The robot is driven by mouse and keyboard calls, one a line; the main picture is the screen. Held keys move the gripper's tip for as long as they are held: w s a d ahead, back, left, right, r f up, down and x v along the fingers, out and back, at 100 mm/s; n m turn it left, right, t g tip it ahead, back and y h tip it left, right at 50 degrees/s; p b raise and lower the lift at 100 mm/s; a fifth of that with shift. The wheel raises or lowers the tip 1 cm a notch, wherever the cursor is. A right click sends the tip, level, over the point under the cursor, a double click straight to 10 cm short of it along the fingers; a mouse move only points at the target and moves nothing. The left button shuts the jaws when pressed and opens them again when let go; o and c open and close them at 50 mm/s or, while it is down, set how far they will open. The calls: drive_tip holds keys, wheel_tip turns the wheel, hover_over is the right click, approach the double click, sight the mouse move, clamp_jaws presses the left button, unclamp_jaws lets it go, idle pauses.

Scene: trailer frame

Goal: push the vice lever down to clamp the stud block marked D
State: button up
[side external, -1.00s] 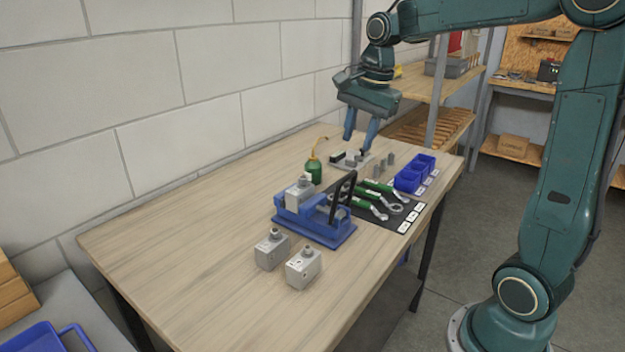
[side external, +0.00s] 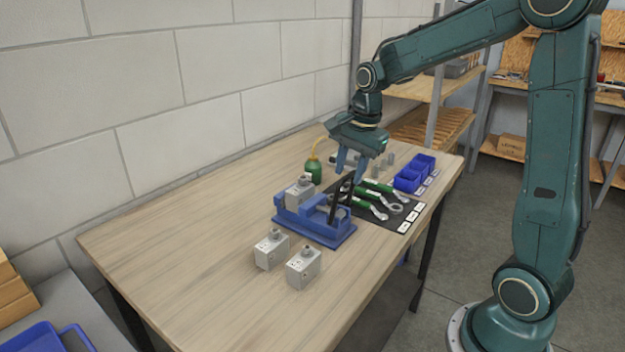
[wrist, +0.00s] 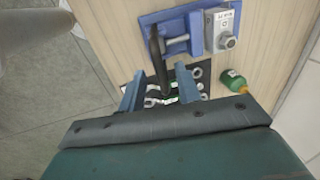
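A blue vice (side external: 318,232) stands on the wooden table and also shows in the wrist view (wrist: 177,22). A grey stud block (side external: 298,195) sits in it, with its stud showing in the wrist view (wrist: 229,42); its label is too small to read surely. The black vice lever (side external: 341,205) stands raised at the vice's right end. My gripper (side external: 349,178) is open and empty, pointing down just behind and above the lever. In the wrist view, the lever (wrist: 156,48) appears between the two spread fingers; I cannot tell whether they touch it.
Two loose stud blocks (side external: 271,250) (side external: 303,267) stand in front of the vice. Green-handled spanners (side external: 371,207) lie on a dark mat (side external: 397,221) to the right. A green oil bottle (side external: 313,169) stands behind. Blue bins (side external: 409,180) sit at the far right. The table's left side is clear.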

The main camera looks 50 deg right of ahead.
clamp_jaws()
drive_tip(key=shift+s, duration=0.1)
drive_tip(key=s+f, duration=0.3)
drive_tip(key=s, duration=0.4)
drive_tip(key=shift+s+f, duration=0.15)
drive_tip(key=shift+f, duration=0.2)
drive_tip(key=c, duration=0.5)
unclamp_jaws()
drive_tip(key=o, duration=0.5)
wheel_tip(320, 180, up, 14)
drive_tip(key=s, duration=0.2)
drive_tip(key=shift+s+f, duration=0.2)
drive_tip(key=shift+s, duration=0.1)
